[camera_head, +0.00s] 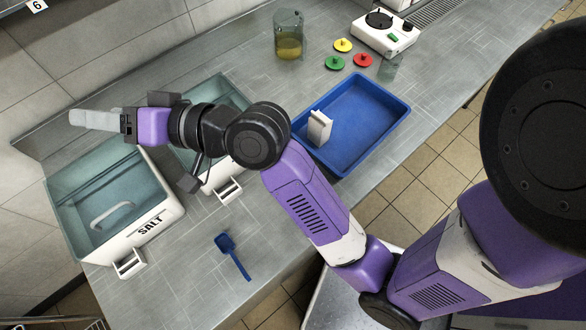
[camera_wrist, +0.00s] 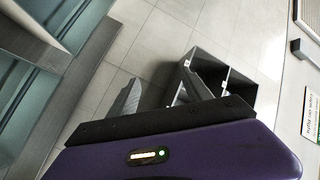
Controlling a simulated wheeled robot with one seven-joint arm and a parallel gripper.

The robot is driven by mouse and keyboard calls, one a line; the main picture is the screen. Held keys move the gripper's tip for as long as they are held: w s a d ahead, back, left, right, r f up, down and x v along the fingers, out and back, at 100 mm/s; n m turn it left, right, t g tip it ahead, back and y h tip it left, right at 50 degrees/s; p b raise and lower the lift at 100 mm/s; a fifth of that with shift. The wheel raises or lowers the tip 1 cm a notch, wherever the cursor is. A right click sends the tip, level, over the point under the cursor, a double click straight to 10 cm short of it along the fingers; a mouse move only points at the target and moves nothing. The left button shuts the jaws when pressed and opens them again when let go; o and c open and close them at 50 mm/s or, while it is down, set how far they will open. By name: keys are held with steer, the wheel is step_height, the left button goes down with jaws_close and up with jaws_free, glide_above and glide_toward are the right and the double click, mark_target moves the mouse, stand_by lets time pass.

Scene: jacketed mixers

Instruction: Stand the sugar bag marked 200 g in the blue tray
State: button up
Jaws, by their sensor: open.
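A small white bag-like block (camera_head: 320,127) stands in the blue tray (camera_head: 372,140), close to the tray's left side. It looks upright, perhaps slightly tilted. I cannot read any weight mark on it, and no other bag is visible. My gripper (camera_head: 95,119) is at the far left, above the salt bin and well away from the tray, its fingers pointing left towards the wall. In the wrist view my gripper (camera_wrist: 160,88) has its fingers apart with nothing between them.
A white SALT bin (camera_head: 155,226) with a clear lid stands below my gripper; a second bin (camera_head: 222,175) is partly hidden by my arm. A blue scoop (camera_head: 231,253) lies in front. A beaker (camera_head: 289,38), coloured discs (camera_head: 343,45) and a white appliance (camera_head: 385,32) stand behind.

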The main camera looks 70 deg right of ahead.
steer(key=s+a+f+g+h, duration=0.1)
steer(key=s+f+h, duration=0.1)
steer(key=s+f, duration=0.6)
steer(key=s+f+h, duration=0.3)
steer(key=s+f, duration=0.2)
steer(key=s, duration=0.6)
steer(key=s+d+n, duration=0.2)
steer(key=s+n, duration=0.1)
steer(key=s, duration=0.4)
steer(key=s+d+n+g+y, duration=0.1)
steer(key=s+n, duration=0.3)
steer(key=s, duration=0.4)
steer(key=shift+d, duration=0.75)
